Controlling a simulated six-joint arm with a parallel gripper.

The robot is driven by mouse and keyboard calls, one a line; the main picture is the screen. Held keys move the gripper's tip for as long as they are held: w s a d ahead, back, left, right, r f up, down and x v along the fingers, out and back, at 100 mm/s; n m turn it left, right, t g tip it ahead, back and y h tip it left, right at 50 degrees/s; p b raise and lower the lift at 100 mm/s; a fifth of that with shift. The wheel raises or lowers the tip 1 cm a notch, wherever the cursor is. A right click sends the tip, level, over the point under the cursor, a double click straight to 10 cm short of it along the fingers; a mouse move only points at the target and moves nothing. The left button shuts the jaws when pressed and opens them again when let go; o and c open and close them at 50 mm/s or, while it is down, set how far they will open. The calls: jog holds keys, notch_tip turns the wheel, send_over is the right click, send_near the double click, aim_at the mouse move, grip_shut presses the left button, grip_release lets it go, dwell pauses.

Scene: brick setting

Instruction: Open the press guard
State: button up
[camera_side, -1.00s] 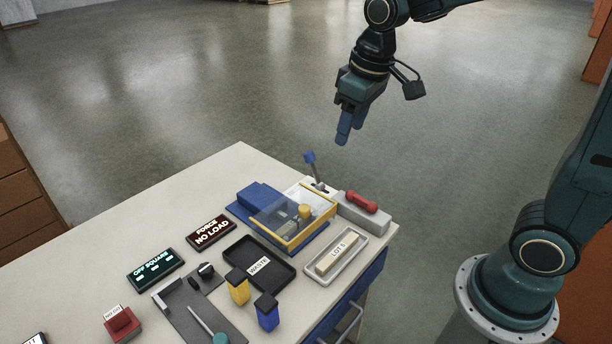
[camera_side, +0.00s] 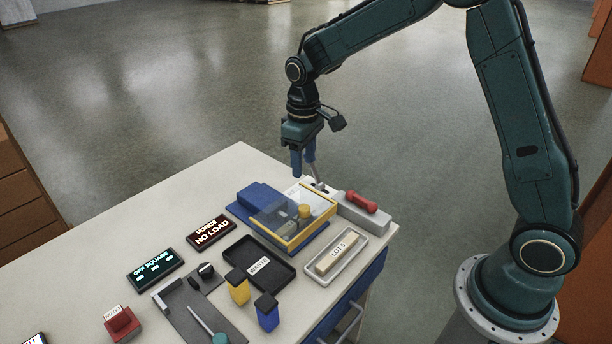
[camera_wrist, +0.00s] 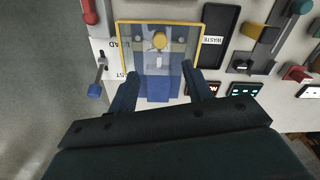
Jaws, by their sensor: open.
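The press guard (camera_side: 311,232), a clear cover with a yellow frame, sits down over the blue press (camera_side: 256,197) near the table's right corner. It also shows in the wrist view, its yellow edge (camera_wrist: 160,22) beyond the fingers. A yellow round part (camera_wrist: 159,40) is visible beneath it. My gripper (camera_side: 303,174) is open and empty, pointing down above the back of the press. In the wrist view, its fingers (camera_wrist: 160,72) spread to either side of the press's blue rear part. A lever with a blue knob (camera_wrist: 95,90) stands left of the fingers, apart from them.
A red handle (camera_side: 361,202) on a grey block lies right of the press. The LOT 5 tray (camera_side: 353,268), black WASTE tray (camera_side: 285,285), yellow and blue blocks and two displays are in front and left. The table's far left is clear.

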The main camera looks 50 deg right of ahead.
aim_at(304, 207)
jog(key=shift+f, duration=0.1)
jog(key=shift+f, duration=6.75)
grip_shut()
